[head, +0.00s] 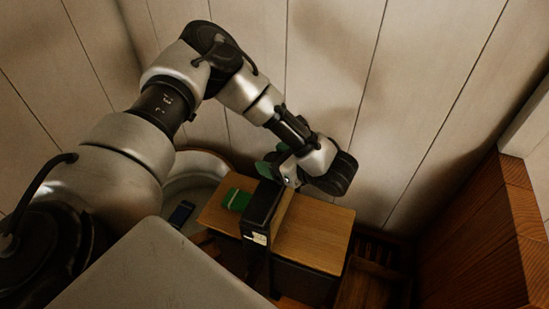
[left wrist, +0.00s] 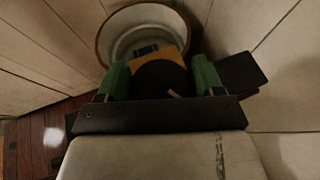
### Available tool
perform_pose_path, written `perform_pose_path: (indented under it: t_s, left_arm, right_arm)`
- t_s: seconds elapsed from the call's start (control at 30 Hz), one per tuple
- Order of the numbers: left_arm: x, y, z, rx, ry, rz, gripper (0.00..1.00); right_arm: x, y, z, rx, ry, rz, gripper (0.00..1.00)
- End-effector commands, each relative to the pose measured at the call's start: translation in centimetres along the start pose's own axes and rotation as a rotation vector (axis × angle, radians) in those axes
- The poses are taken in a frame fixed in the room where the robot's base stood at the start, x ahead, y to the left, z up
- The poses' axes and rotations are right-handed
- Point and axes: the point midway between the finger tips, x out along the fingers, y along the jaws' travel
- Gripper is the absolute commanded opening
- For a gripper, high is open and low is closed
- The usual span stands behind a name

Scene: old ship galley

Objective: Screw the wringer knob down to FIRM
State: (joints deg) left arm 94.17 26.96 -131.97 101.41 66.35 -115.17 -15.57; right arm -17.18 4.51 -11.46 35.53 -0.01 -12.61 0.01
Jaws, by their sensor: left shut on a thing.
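The wringer (head: 262,212) is a dark upright frame with a small pale label on its near end, standing at a wooden top. My left gripper (head: 272,165) is at the upper end of the wringer, coming down from above. In the left wrist view its green fingers stand on both sides of a dark round knob (left wrist: 158,80), and the gripper is shut on it. A short pale mark shows near the knob's lower edge. In the head view the knob is hidden by my gripper. The label is too small to read. My right gripper is not in view.
The wooden top (head: 310,235) carries a small green block (head: 237,199). White plank walls close the back; a reddish wooden side (head: 485,235) is at the right.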

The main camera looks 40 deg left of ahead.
Motion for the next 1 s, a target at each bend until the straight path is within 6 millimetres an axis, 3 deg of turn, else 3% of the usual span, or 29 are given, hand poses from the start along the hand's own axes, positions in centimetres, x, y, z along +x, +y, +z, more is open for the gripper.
perform_pose_path:
  t_s: [0.5,1.0]
  left_arm:
    - [0.05,-0.09,-0.03,0.163,0.001,-0.393,0.43]
    - [0.02,-0.18,-0.04,0.22,-0.001,-0.533,0.43]
  right_arm:
    - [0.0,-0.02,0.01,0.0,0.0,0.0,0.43]
    - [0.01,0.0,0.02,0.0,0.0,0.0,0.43]
